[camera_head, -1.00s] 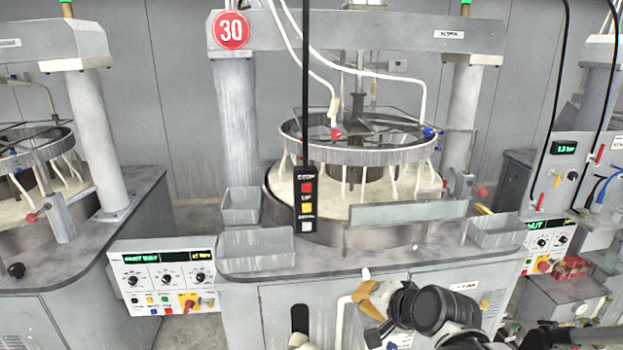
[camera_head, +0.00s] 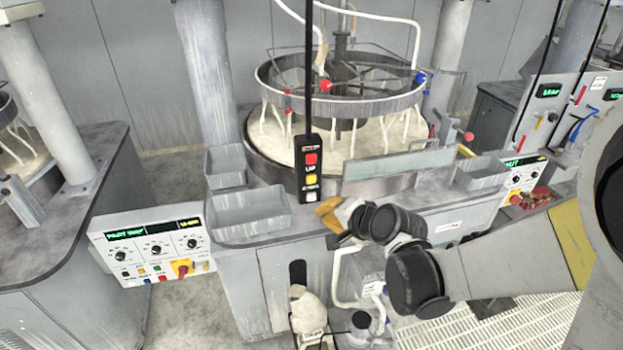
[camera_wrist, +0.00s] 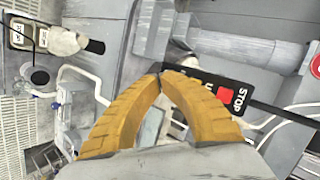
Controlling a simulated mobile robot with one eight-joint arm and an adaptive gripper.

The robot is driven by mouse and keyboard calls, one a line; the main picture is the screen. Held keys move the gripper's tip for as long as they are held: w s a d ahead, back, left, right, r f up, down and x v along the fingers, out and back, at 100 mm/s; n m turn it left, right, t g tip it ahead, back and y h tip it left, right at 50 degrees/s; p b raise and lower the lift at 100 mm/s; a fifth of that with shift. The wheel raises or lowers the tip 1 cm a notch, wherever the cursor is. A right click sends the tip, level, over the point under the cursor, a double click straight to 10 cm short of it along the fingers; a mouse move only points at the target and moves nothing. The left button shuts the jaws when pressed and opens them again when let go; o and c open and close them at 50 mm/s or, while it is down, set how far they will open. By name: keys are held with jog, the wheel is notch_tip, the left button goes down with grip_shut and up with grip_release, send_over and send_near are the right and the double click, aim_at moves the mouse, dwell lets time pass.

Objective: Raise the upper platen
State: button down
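The upper platen (camera_head: 343,105) is a grey ring with white hoses, above the pale round lower platen (camera_head: 385,138) in the head view. A black control pendant (camera_head: 302,170) hangs from a black rod in front of it, with red, yellow and whitish buttons in a column. My gripper (camera_head: 328,209) is just right of the pendant's lower end. In the wrist view my gripper (camera_wrist: 161,77) has its orange fingers curved together, tips meeting, with nothing visible held. The pendant's red button (camera_wrist: 225,94) and STOP label show beyond the fingers; its lower buttons are hidden there.
Grey trays (camera_head: 248,210) stand on the machine's front ledge, left of the pendant. A control panel (camera_head: 150,243) with knobs and a red-and-yellow switch juts out at lower left. A clear shield (camera_head: 398,165) stands right of the pendant. Neighbouring machines stand at both sides.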

aim_at(311, 179)
jog(key=shift+w+a, duration=0.4)
jog(key=shift+w, duration=1)
jog(key=shift+w+a, duration=0.45)
jog(key=shift+w, duration=1)
jog(key=shift+w+a, duration=0.4)
jog(key=shift+w, duration=1)
jog(key=shift+w, duration=0.2)
jog(key=shift+w+a, duration=0.15)
jog(key=shift+w, duration=0.1)
